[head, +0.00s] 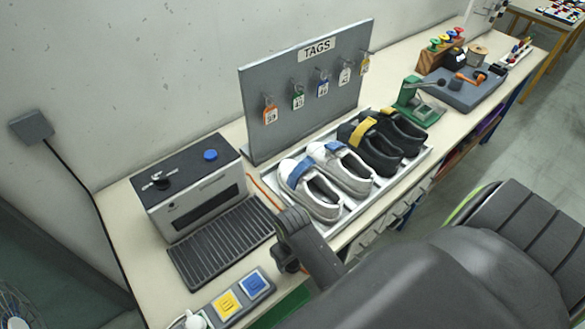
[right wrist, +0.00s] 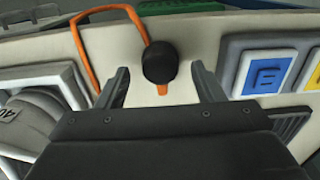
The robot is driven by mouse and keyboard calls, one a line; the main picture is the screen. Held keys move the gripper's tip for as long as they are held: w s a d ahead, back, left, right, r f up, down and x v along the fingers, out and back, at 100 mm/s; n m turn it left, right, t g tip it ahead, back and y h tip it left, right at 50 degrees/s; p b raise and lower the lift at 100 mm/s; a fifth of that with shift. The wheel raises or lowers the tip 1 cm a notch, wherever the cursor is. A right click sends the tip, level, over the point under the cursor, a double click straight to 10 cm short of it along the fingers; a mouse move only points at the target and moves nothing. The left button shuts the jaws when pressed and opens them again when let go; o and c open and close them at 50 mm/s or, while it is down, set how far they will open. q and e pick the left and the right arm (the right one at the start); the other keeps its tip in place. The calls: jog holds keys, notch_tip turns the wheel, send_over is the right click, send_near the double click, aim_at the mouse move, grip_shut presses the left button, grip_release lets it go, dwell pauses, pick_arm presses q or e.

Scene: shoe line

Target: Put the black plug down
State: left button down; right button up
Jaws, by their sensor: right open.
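The black plug (right wrist: 160,62) shows in the right wrist view as a dark round body on an orange cable (right wrist: 90,58). It is over the cream bench top (right wrist: 205,32), near the bench edge; whether it touches the top I cannot tell. My right gripper (right wrist: 160,78) is open, with one finger on each side of the plug and a visible gap on both sides. In the head view my right gripper (head: 288,258) is low over the bench, between the shoe tray and the button panel, and I cannot make out the plug clearly there. My left gripper is not in view.
A tray (head: 338,222) of white and black shoes lies beyond my gripper. A button panel (head: 238,306) with yellow and blue squares is at the front, and a ribbed black mat (head: 222,243) lies before a grey machine (head: 190,190). A tag board (head: 300,95) stands behind.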

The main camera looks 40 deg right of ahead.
notch_tip(320, 180, up, 10)
jog(key=shift+f+b, duration=0.2)
jog(key=shift+b, duration=0.1)
jog(key=shift+s, duration=0.1)
dwell(0.4)
jog(key=s+d+r+m+t+h, duration=0.1)
jog(key=s+d+r+t, duration=0.1)
jog(key=s+d, duration=0.3)
jog(key=s+d+r+m+t+h, duration=0.1)
jog(key=s+d+t, duration=0.15)
jog(key=s, duration=0.55)
notch_tip(320, 180, down, 32)
jog(key=d+g+b, duration=0.2)
jog(key=b, duration=0.5)
jog(key=s+f+b, duration=0.3)
jog(key=s+f, duration=0.4)
jog(key=f, duration=0.3)
jog(key=s+a+f+g+y+b, duration=0.1)
jog(key=s+f+b, duration=0.2)
jog(key=s+f, duration=0.5)
notch_tip(320, 180, down, 3)
jog(key=shift+a+f, duration=0.2)
